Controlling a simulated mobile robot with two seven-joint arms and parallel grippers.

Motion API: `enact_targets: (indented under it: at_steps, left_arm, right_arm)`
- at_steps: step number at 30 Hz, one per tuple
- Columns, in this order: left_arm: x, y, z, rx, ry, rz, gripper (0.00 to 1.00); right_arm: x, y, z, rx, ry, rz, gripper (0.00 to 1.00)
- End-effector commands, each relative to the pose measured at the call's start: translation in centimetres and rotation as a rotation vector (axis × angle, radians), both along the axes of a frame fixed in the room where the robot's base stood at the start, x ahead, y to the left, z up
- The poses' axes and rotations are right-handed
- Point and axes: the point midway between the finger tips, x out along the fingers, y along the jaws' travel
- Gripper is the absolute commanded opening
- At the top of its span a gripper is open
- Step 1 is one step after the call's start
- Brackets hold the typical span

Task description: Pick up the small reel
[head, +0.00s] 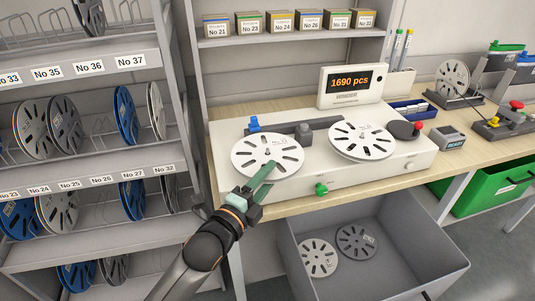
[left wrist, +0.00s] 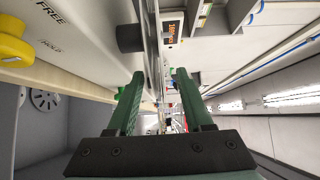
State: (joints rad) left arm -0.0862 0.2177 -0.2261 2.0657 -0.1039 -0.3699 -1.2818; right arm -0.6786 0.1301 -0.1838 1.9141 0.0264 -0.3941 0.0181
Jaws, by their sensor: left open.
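Two white slotted reels lie flat on the counting machine (head: 405,160), a left reel (head: 252,163) and a right reel (head: 362,141). They look close in size, and I cannot tell which is the small reel. My left gripper (head: 267,174) is over the near part of the left reel, its green fingers covering some of it; contact is not clear. In the left wrist view the fingers (left wrist: 158,76) are apart with nothing clearly held between them. My right gripper is not in view.
A grey bin (head: 410,285) below the table holds a white reel (head: 319,258) and a grey reel (head: 357,243). The counter's display (head: 355,83) stands behind the reels. A rack (head: 85,180) of reels fills the left. A green crate (head: 490,192) is at the right.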

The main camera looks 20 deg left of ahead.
Motion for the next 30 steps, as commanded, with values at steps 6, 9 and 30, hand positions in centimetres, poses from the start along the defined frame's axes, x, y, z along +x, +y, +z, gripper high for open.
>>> enact_targets:
  at_steps: [6, 9, 30]
  left_arm:
    - [3.0, -0.9, 0.0, -0.001, -0.002, -0.001, 0.51]
    - [3.6, -1.0, -0.1, 0.001, -0.001, -0.002, 0.51]
    - [3.7, -1.0, -0.1, 0.001, -0.001, -0.002, 0.01]
  right_arm:
    - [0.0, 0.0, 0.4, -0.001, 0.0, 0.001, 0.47]
    - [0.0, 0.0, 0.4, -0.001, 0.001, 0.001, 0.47]
    - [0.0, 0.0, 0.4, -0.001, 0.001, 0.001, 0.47]
